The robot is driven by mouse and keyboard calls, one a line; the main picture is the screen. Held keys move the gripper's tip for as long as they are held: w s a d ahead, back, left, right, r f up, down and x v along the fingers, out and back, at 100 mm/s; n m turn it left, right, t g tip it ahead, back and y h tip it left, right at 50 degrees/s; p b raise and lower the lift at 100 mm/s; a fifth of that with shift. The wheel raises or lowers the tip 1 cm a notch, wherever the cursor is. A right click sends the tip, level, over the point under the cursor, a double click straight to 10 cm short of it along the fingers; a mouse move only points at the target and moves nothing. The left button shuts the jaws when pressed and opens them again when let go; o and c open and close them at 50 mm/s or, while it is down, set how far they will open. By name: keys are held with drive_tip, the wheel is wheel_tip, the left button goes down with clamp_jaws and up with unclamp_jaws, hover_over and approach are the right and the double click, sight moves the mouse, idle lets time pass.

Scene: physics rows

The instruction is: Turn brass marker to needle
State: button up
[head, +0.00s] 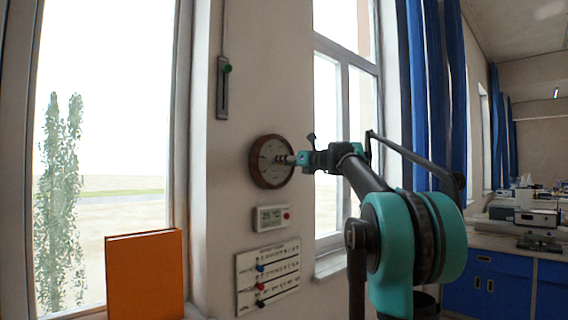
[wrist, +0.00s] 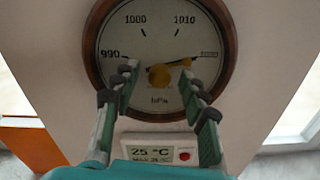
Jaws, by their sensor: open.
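The round barometer (head: 271,162) hangs on the wall in a brown wooden rim; its pale dial (wrist: 158,30) shows in the wrist view, marked in hPa. A round brass knob (wrist: 160,76) sits at the dial's centre. I cannot tell marker and needle apart there. My gripper (wrist: 158,74) is open, its fingers on either side of the knob with gaps showing. In the head view my gripper (head: 291,159) is at the dial's face and hides part of it.
A digital thermometer (head: 272,217) hangs just below the barometer, with a panel of coloured sliders (head: 268,278) under it. A green-knobbed slide switch (head: 224,88) is above left.

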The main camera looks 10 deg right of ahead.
drive_tip(key=v, duration=1.1)
drive_tip(key=shift+s+d, duration=0.2)
drive_tip(key=shift+s, duration=0.05)
drive_tip(key=s+a+f+n+g+h, duration=0.15)
drive_tip(key=s+a+f+n, duration=0.35)
drive_tip(key=f, duration=0.8)
drive_tip(key=s+f+n+g+h, duration=0.1)
drive_tip(key=s+f+n+g, duration=0.35)
drive_tip(key=f, duration=0.85)
drive_tip(key=s+a+f+n+g+h, duration=0.1)
drive_tip(key=s+a+f+n, duration=0.2)
drive_tip(key=f+n, duration=0.75)
drive_tip(key=s+d+f+n+g+h, duration=0.1)
drive_tip(key=s+d+f+n+h, duration=0.1)
drive_tip(key=s+f, duration=0.5)
drive_tip(key=s+d+f+n+g+h, duration=0.1)
drive_tip(key=s+d+f+n+h, duration=0.1)
drive_tip(key=s+f+n, duration=0.3)
drive_tip(key=s+d+f+n+g+h, duration=0.1)
drive_tip(key=s+d+f+n+h, duration=0.2)
drive_tip(key=s+f, duration=0.7)
wheel_tip(320, 180, down, 8)
drive_tip(key=shift+r+n, duration=0.15)
drive_tip(key=shift+n, duration=0.45)
